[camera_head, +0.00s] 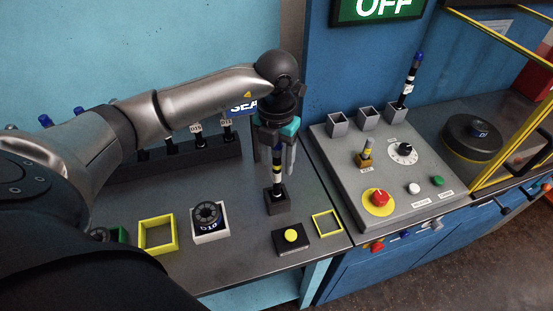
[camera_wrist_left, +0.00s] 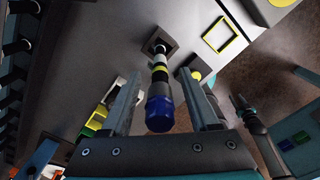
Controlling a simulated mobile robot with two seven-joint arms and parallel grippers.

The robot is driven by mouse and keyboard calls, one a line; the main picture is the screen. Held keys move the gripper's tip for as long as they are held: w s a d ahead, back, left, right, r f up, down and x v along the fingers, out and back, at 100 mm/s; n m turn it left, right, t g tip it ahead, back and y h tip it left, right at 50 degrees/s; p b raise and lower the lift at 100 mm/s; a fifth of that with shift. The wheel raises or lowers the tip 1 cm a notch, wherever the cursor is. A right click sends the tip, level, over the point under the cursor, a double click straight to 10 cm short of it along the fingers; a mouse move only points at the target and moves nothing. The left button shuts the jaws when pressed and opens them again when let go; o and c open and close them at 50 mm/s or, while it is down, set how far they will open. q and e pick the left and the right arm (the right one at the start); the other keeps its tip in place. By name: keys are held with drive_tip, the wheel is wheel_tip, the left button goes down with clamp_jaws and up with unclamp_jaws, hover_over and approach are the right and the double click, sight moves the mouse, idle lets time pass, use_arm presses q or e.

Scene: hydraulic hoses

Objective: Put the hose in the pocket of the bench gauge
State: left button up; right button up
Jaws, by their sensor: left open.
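A hose (camera_head: 278,175) with yellow and white bands stands upright in the dark square pocket block (camera_head: 277,203) near the front of the grey bench. In the left wrist view its blue end (camera_wrist_left: 159,112) points at the camera, and its lower end is in the block's pocket (camera_wrist_left: 157,46). My left gripper (camera_head: 276,160) is open around the hose, with one finger on each side; the wrist view shows gaps between hose and fingers (camera_wrist_left: 162,85). The hose's top is hidden by the gripper in the head view. I cannot see my right gripper.
A black rack (camera_head: 185,160) with several tagged hoses stands behind. A round dial piece (camera_head: 208,216), yellow frames (camera_head: 157,234) and a yellow-button box (camera_head: 292,239) lie nearby. A control panel (camera_head: 330,160) at right has square pockets, one holding a blue-capped hose (camera_head: 411,78).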

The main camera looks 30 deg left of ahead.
use_arm(q)
wheel_tip(320, 180, up, 11)
drive_tip(key=shift+f, duration=0.1)
drive_tip(key=shift+r, duration=0.35)
